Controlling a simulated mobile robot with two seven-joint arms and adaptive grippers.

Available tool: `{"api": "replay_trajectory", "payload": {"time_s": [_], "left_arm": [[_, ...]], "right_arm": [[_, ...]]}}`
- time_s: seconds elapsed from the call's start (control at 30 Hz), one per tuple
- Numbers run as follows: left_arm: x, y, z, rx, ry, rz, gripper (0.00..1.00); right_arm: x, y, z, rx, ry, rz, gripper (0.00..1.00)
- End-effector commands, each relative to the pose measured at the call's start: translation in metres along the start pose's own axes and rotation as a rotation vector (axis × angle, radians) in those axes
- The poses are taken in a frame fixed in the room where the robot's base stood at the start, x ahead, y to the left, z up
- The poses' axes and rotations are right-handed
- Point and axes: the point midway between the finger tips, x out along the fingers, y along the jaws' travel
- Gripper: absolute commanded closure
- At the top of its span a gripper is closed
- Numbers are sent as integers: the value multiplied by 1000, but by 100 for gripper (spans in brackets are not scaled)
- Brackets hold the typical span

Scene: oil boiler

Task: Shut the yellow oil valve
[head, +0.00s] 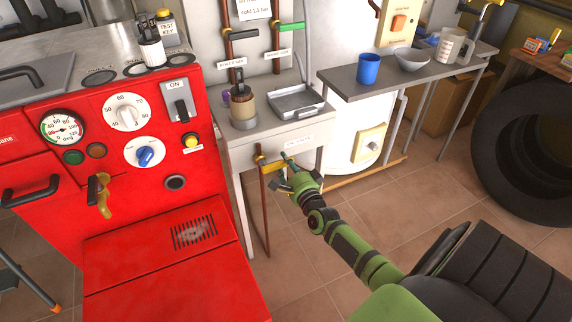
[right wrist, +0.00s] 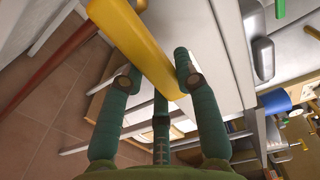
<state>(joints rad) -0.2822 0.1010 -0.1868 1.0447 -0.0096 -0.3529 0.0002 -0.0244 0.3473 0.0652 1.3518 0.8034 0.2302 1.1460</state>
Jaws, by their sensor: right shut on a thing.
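The yellow oil valve (head: 268,164) is on a copper pipe below the front edge of the small grey table. Its yellow lever sticks out sideways from the pipe, to the right. My right gripper (head: 287,160) reaches in from the lower right and is shut on the lever. In the right wrist view the yellow lever (right wrist: 135,40) runs diagonally between the green fingers (right wrist: 160,82). The valve's body is hidden in that view. My left gripper is not in view.
The small table (head: 262,146) bears a brown-and-grey jar (head: 243,108) and a metal tray (head: 297,103). The red boiler (head: 60,205) stands at left. A grey bench (head: 350,88) with a blue cup (head: 369,68) is at right. Tiled floor is open at centre right.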

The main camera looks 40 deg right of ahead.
Motion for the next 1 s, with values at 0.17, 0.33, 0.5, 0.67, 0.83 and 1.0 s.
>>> {"api": "replay_trajectory", "payload": {"time_s": [0.17,0.33,0.5,0.67,0.83,1.0], "left_arm": [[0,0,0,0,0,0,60],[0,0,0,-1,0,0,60],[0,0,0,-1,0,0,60],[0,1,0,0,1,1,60],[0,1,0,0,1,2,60],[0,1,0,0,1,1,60]], "right_arm": [[0,-1,0,8,1,-1,100],[0,-1,0,8,1,-1,43],[0,0,0,6,0,0,43],[0,0,0,5,0,0,43],[-14,2,1,6,-1,3,43],[-48,2,0,4,-1,4,43]]}}
